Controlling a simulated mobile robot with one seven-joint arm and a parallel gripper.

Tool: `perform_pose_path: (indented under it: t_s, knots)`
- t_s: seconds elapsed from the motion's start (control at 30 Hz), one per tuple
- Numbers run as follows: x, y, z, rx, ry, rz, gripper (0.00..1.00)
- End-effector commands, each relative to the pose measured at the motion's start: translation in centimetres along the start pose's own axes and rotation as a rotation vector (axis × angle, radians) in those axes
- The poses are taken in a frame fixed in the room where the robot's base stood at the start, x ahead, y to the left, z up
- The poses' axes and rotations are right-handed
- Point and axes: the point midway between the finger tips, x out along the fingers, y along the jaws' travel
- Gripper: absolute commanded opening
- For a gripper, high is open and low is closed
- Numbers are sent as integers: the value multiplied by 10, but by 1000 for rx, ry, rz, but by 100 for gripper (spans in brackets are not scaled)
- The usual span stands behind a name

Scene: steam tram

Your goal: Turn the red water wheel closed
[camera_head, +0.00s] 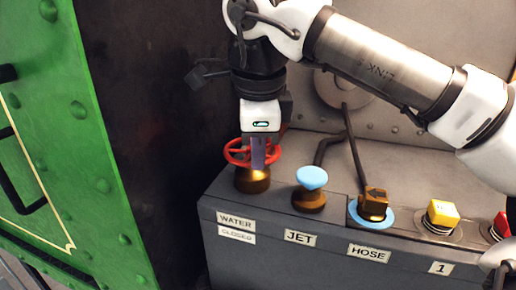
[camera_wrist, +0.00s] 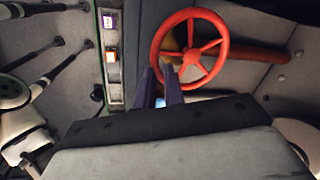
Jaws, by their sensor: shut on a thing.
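The red water wheel (camera_head: 233,154) lies flat on a brass base (camera_head: 252,181) at the left end of the grey control panel. In the wrist view, the wheel (camera_wrist: 191,57) shows its round rim and spokes. My gripper (camera_head: 258,164) points down at the wheel from above, and its fingers hide part of it. In the wrist view, my gripper's fingers (camera_wrist: 161,74) are at the lower left part of the rim, shut on the wheel. The labels below read WATER (camera_head: 235,220) and CLOSED (camera_head: 236,235).
To the right stand a light-blue JET knob (camera_head: 311,177), a brass HOSE fitting (camera_head: 373,203) with a blue ring, a yellow button (camera_head: 442,213) and a red button (camera_head: 503,224). A green riveted door (camera_head: 85,150) stands at the left. A dark wall lies behind.

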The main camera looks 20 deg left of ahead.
Motion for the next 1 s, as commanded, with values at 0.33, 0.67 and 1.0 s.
perform_pose_path:
  t_s: [0.33,0.67,1.0]
  knots:
    - [0,0,0,0,1,1,31]
    - [-19,0,0,2,1,-2,31]
    - [-102,-1,0,-1,1,1,31]
